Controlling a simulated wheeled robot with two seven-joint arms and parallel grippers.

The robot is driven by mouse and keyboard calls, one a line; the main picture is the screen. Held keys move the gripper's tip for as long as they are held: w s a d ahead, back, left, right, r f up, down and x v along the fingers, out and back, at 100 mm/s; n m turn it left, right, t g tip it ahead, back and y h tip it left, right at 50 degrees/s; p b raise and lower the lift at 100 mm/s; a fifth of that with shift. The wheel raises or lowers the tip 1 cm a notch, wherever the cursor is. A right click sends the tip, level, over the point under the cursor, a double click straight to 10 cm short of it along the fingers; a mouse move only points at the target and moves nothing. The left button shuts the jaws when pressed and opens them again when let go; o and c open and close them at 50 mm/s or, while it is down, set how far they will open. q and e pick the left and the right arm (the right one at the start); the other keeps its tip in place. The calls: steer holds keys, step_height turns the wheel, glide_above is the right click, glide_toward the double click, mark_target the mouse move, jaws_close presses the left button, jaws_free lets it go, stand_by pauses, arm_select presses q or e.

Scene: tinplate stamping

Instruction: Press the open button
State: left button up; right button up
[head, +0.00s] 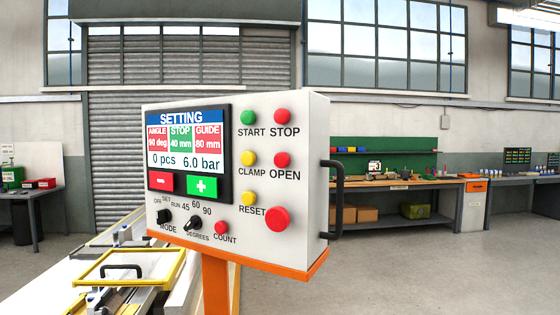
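The open button is a round red button (282,160) above the label OPEN on a white control panel (255,130). The panel stands on an orange post near the middle of the head view. A yellow clamp button (248,158) is to its left. A red stop button (281,117) is above it, with a green start button (248,117) to that one's left. A larger red button (277,219) is below, beside the yellow reset button (249,198). The screen (187,144) reads SETTING, 0 pcs and 6.0 bar. Neither of my grippers is in view.
A dark handle (336,198) sticks out from the panel's right side. A machine bed with a yellow frame (128,268) lies at the lower left. A workbench (400,184) stands along the far wall. The floor to the right is clear.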

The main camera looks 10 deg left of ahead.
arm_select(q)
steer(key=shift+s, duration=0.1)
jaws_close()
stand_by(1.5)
